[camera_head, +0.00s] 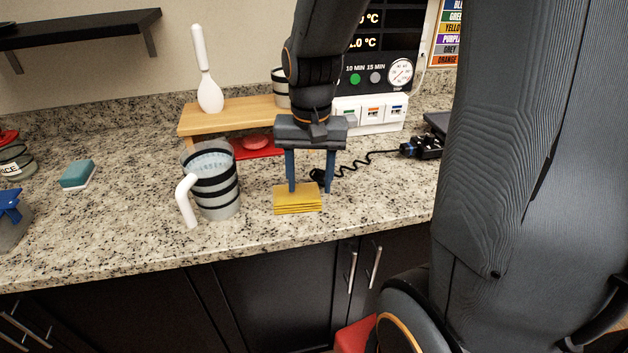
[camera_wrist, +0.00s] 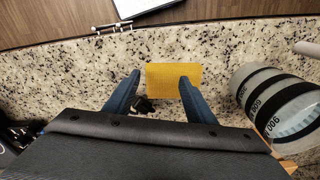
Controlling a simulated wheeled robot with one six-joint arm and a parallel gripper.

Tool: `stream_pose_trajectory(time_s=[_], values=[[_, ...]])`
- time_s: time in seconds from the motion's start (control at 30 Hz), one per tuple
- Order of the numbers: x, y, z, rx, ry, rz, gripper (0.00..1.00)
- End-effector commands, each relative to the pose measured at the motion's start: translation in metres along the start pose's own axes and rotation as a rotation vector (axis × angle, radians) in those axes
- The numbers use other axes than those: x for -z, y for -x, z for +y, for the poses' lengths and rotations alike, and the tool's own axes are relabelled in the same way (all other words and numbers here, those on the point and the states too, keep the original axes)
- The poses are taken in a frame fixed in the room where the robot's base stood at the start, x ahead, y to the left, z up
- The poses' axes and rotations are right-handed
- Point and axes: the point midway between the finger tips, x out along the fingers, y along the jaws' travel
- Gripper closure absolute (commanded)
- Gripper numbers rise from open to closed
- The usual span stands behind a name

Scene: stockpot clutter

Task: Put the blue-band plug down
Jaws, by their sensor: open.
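My gripper (camera_head: 311,187) is open, its two blue fingers pointing down just behind a yellow stack of cloths or sheets. In the wrist view the fingertips (camera_wrist: 159,78) are apart, with the yellow stack (camera_wrist: 170,76) partly between and beyond them. A black plug (camera_head: 317,174) on a coiled black cord lies on the counter by the fingers. It also shows in the wrist view (camera_wrist: 143,105) between the fingers, and looks free of them. I cannot make out a blue band on it.
A banded clear jug (camera_head: 215,180) with a white handle stands left of my gripper. A wooden shelf (camera_head: 240,115) is behind. A black power strip (camera_head: 422,147) lies to the right. A blue-green sponge (camera_head: 78,174) is at left. Counter between sponge and jug is clear.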

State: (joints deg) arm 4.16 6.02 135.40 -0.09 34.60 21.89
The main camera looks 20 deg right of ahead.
Motion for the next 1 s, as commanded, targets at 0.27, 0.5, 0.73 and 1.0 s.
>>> stream_pose_trajectory(time_s=[0.27, 0.5, 0.73, 1.0], values=[[0.071, 0.019, 0.025, -0.037, -0.497, -0.051, 0.50], [0.076, 0.004, 0.029, -0.045, -0.562, -0.060, 0.50], [0.075, -0.017, 0.029, -0.045, -0.561, -0.061, 0.50], [0.074, -0.049, 0.027, -0.045, -0.560, -0.060, 0.50]])
